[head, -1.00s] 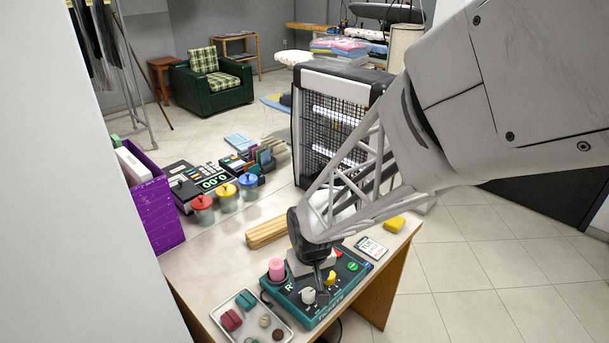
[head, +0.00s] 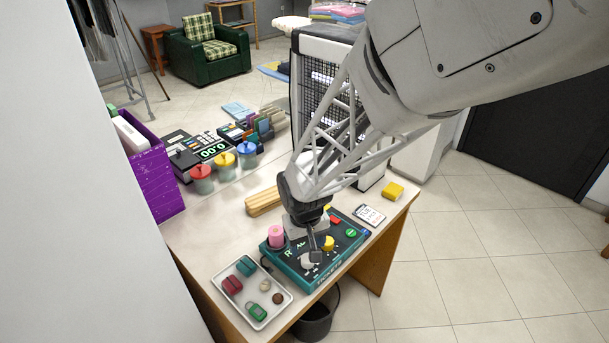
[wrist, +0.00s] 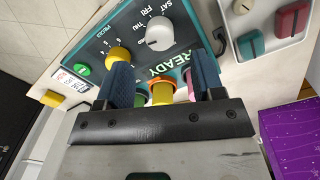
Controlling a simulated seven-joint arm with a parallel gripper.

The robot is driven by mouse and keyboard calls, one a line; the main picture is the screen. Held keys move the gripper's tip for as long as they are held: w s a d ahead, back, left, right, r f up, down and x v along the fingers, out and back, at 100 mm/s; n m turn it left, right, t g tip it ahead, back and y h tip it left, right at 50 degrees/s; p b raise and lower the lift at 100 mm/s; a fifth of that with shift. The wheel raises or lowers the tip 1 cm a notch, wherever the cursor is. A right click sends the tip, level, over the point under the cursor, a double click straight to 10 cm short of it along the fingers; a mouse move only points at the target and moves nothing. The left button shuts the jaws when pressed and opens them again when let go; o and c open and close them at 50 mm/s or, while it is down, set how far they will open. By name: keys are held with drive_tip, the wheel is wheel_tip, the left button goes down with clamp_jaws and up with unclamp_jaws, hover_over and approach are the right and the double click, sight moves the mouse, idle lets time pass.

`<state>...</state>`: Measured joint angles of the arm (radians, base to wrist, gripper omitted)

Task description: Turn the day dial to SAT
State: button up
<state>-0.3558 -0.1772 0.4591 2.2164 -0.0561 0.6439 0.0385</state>
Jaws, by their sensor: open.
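The teal ticket machine (head: 295,272) sits at the table's front edge with a dark sloped face. Its white day dial (head: 308,262) is partly covered by my gripper (head: 317,254) in the head view. In the wrist view, the white dial (wrist: 159,33) is in full view, with SAT, FRI and THU printed around its upper left. I cannot tell which day it points to. My open gripper (wrist: 160,66) has its two dark blue fingers pointing toward the machine face. The dial lies just beyond the fingertips, between their lines, and no contact shows. Nothing is gripped.
A wooden block (head: 263,202) lies behind. A card (head: 369,216) lies right.

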sight(307, 257)
drive_tip(key=shift+d+f, duration=0.1)
drive_tip(key=shift+f, duration=2.9)
drive_tip(key=c, duration=0.9)
